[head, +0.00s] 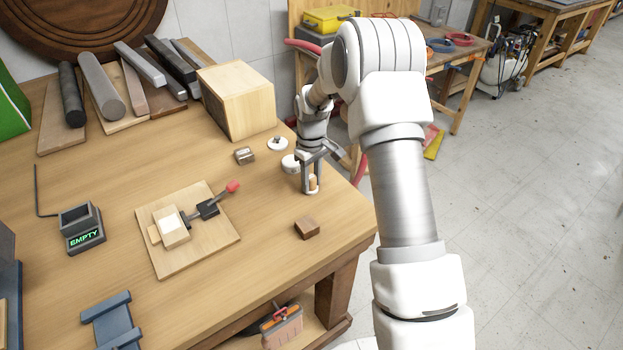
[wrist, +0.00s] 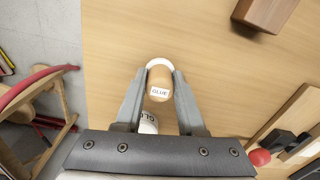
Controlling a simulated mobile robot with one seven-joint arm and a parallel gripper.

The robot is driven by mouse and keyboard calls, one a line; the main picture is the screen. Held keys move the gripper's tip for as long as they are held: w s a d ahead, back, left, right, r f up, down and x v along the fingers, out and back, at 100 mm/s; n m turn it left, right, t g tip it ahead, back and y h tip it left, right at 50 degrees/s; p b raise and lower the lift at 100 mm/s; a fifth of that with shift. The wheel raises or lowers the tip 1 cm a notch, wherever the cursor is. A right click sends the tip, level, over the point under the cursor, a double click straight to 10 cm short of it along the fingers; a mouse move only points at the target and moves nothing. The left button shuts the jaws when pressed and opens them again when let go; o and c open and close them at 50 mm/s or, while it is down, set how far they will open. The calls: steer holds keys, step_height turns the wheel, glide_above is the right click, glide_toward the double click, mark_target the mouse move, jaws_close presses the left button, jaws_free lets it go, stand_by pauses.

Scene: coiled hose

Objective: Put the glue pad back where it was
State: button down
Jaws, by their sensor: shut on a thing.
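My gripper (head: 313,186) is shut on the glue pad (wrist: 159,82), a small tan piece with a white end and a "GLUE" label. In the wrist view it sits between the two fingertips. In the head view only a bit of the glue pad (head: 314,183) shows between the fingers, near the table's right edge; I cannot tell whether it touches the table. A white round thing (wrist: 148,122) with partly hidden lettering lies behind it in the wrist view. In the head view a white round pot (head: 289,163) stands just left of the gripper, partly hidden.
A white disc with a dark knob (head: 278,144), a small metal-and-brown block (head: 244,155) and a brown wooden block (head: 307,228) are nearby. A board (head: 208,251) with a red-tipped clamp (head: 232,187) lies left. A large wooden block (head: 237,98) stands behind.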

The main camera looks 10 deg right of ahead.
steer(key=shift+f, duration=0.2)
steer(key=c, duration=0.5)
jaws_free()
steer(key=shift+r, duration=0.1)
